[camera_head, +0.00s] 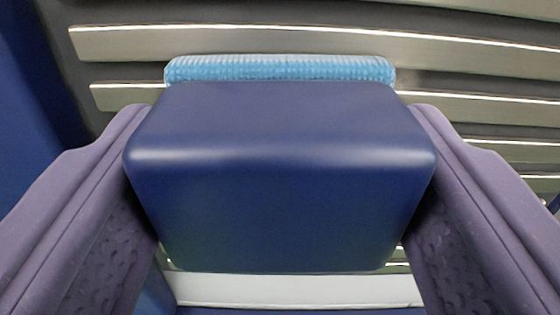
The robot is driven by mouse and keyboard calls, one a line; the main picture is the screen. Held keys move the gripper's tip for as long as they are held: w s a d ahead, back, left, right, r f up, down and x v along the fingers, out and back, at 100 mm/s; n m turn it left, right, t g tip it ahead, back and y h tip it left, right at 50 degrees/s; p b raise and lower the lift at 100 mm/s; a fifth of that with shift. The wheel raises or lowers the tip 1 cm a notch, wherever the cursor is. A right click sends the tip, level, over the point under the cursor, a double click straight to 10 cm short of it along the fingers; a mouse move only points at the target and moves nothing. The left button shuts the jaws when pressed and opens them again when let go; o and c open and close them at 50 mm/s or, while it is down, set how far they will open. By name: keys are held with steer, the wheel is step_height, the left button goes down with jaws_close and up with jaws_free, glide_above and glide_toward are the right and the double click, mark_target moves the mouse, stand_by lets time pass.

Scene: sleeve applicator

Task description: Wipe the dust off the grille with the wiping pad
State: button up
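The wiping pad has a dark blue block handle (280,190) and a light blue ribbed wiping face (280,69). My gripper (282,160) is shut on the handle, with a purple finger pressed against its left side and another against its right. The grille (470,38) shows as pale metal slats with dark gaps behind the pad. The light blue face is at the slats, near the grille's left end; I cannot tell if it touches them. No dust is clear on the visible slats. The pad hides the slats behind it.
A dark blue surface (25,130) stands along the left edge beside the slat ends. A white strip (290,289) runs across below the pad, with dark blue under it. The slats continue to the right.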

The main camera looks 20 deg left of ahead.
mark_target(428, 223)
steer(key=shift+w+d+f+b, duration=0.1)
steer(key=shift+d+f+b, duration=0.3)
steer(key=shift+b, duration=1.9)
steer(key=d+b, duration=0.1)
steer(key=b, duration=0.1)
steer(key=shift+w+r+b, duration=0.1)
steer(key=shift+w+b, duration=0.05)
steer(key=shift+b, duration=0.2)
steer(key=shift+w+d+b, duration=0.1)
steer(key=shift+d+b, duration=0.5)
steer(key=shift+b, duration=0.3)
steer(key=shift+r+p, duration=0.55)
steer(key=shift+p, duration=0.1)
steer(key=shift+a+p, duration=0.6)
steer(key=shift+p, duration=0.35)
steer(key=shift+s+a+f, duration=0.2)
steer(key=shift+a+f, duration=0.05)
steer(key=shift+a, duration=0.1)
steer(key=shift+s+a+b, duration=0.15)
steer(key=shift+a+b, duration=0.2)
steer(key=shift+a, duration=0.25)
